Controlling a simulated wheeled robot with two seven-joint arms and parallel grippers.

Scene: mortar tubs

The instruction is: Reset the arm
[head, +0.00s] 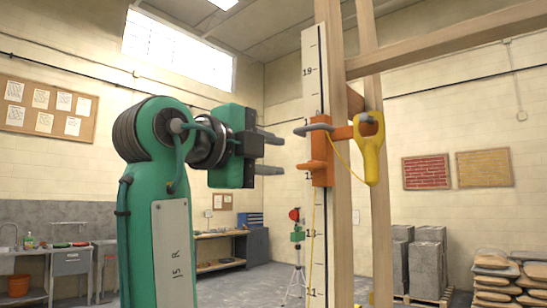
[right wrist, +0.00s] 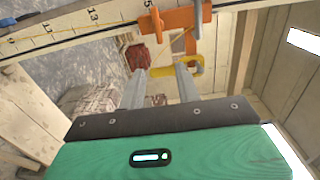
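My right arm (head: 168,240), green with a "J5 R" label, rises at the left of the head view and bends right at its top. My right gripper (head: 276,154) is open and empty, its two grey fingers apart and pointing right. In the right wrist view the open gripper (right wrist: 160,71) shows clear space between its fingers. An orange clamp (head: 319,172) sits on a white measuring staff (head: 314,80) just right of the fingertips, apart from them in the head view. The clamp also shows in the right wrist view (right wrist: 172,20). My left gripper is out of view.
A yellow handle (head: 371,160) hangs beside the clamp on a wooden frame (head: 381,230). A tripod (head: 298,262) with a red and green device stands behind. Grey blocks (head: 428,262) and stacked sacks (head: 495,275) are at right, workbenches (head: 217,236) at back.

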